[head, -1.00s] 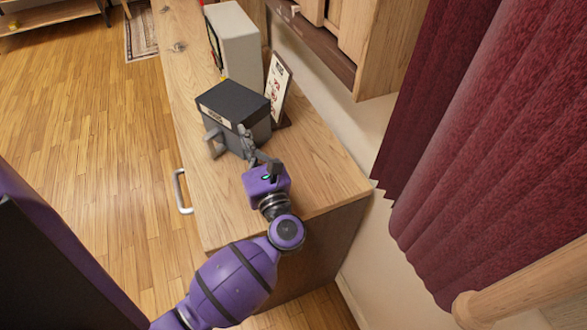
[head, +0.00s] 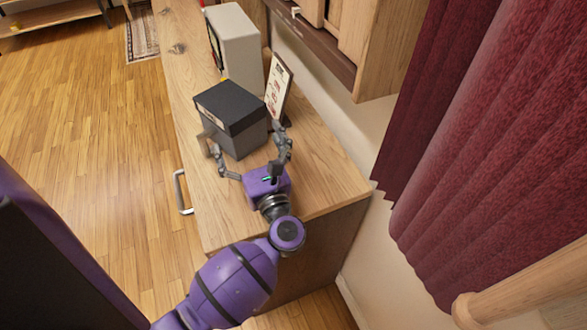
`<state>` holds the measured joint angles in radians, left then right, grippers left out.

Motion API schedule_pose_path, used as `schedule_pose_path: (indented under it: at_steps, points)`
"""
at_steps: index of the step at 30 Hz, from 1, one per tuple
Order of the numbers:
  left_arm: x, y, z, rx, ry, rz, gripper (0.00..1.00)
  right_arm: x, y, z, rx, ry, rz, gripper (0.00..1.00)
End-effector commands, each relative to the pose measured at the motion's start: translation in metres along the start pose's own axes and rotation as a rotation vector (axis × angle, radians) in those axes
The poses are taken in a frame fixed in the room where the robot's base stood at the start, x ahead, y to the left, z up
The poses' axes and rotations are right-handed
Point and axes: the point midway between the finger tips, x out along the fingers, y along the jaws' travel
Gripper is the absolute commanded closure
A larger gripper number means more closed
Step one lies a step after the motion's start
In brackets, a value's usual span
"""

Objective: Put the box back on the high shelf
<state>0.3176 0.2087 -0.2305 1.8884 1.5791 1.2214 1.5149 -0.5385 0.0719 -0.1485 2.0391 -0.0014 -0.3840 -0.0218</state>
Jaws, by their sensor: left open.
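The box (head: 240,138) is grey with a black lid and a pale label on its front edge. It stands upright on the wooden cabinet top. My left gripper (head: 243,147) is open, with its two fingers spread wide at the near side of the box, one towards the left and one towards the right. I cannot tell whether either finger touches the box. My right gripper is not in view. I cannot tell which furniture is the high shelf; a wooden wall unit (head: 375,60) shows only in part at the top.
A framed picture (head: 277,88) leans just behind the box to the right. A white case (head: 236,48) stands farther back on the cabinet top (head: 317,170). Red curtains (head: 500,140) hang at the right. The near cabinet top is clear, and the wooden floor is open at the left.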

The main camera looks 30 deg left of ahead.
Motion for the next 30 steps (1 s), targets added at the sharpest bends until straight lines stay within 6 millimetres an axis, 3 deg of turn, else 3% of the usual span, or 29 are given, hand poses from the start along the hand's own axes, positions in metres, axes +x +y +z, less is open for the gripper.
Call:
schedule_pose_path:
  at_steps: [11, 24, 30]
  points:
    - [-0.006, 0.0, -0.002, 0.001, 0.002, -0.001, 0.0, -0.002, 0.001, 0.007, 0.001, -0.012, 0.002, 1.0]
    - [-0.066, -0.003, -0.001, 0.002, 0.005, 0.0, 0.0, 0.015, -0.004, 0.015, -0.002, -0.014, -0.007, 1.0]
    - [-0.078, -0.003, 0.004, 0.034, -0.012, -0.014, 0.0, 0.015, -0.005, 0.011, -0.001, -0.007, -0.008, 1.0]
